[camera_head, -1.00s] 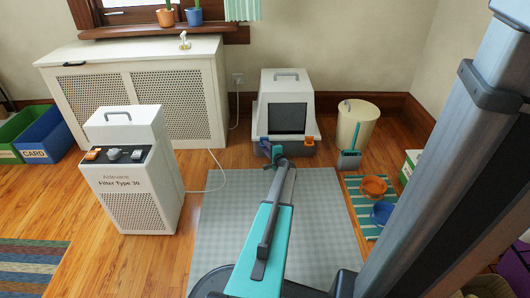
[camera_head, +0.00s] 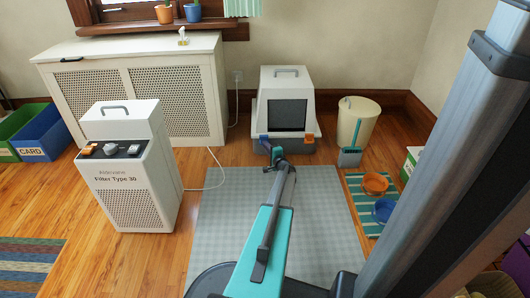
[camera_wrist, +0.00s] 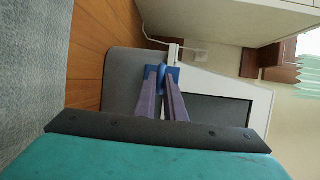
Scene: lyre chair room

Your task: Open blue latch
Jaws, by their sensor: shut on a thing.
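A litter box with a white hood (camera_head: 268,90) and a grey base (camera_head: 298,157) stands against the back wall. The blue latch (camera_head: 263,138) is at the left of its front, where hood meets base. An orange latch (camera_head: 309,137) is at the right. My gripper (camera_head: 275,153) is at the left front of the box, right at the blue latch. In the wrist view the box lies sideways, and my gripper (camera_wrist: 161,72) is shut on the blue latch (camera_wrist: 174,74), which shows between and beyond the fingertips. The fingers partly hide the latch.
A white filter unit (camera_head: 128,165) stands at the left, with a cord on the floor. A cream bin (camera_head: 357,120) with a teal dustpan (camera_head: 349,157) is right of the box. Bowls sit on a striped mat (camera_head: 359,205). A grey mat (camera_head: 325,220) lies in front.

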